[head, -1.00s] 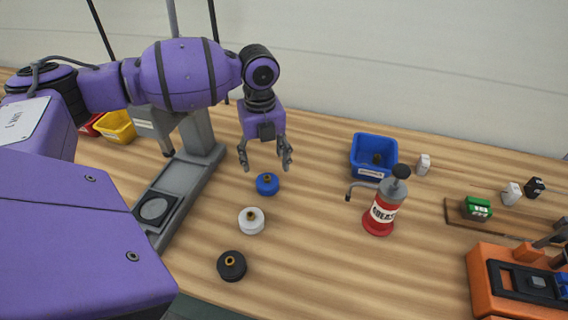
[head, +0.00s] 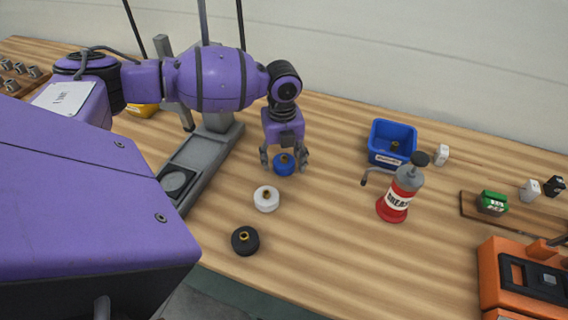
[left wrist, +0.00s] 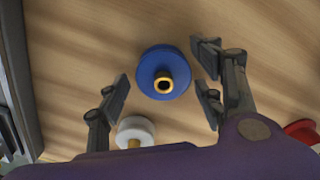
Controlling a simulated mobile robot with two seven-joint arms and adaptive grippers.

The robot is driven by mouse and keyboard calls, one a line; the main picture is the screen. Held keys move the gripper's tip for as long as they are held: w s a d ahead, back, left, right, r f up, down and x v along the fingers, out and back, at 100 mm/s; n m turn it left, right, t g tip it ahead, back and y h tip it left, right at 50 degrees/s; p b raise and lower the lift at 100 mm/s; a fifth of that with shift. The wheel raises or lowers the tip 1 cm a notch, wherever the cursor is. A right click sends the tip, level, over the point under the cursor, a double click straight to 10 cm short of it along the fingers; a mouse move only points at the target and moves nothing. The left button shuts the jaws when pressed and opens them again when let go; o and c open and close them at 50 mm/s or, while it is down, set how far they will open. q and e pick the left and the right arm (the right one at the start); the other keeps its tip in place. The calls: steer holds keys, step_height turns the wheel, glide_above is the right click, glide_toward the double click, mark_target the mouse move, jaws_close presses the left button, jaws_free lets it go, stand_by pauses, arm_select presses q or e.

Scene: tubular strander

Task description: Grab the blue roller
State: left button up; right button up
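The blue roller (head: 284,165) is a round blue disc with a brass hub, on the wooden table. My left gripper (head: 285,160) is over it, pointing down, with its fingers apart on both sides. In the left wrist view the blue roller (left wrist: 164,72) lies between the open fingers of the left gripper (left wrist: 163,88), with a gap on each side. The fingers do not appear to touch it. My right gripper is not in view.
A white roller (head: 266,199) and a black roller (head: 245,240) lie nearer the front edge. A grey stand (head: 205,160) is to the left. A red grease can (head: 397,198) and a blue bin (head: 376,154) stand to the right.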

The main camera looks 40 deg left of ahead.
arm_select(q)
steer(key=c, duration=1.4)
steer(key=shift+w+r, duration=0.1)
steer(key=shift+r, duration=0.05)
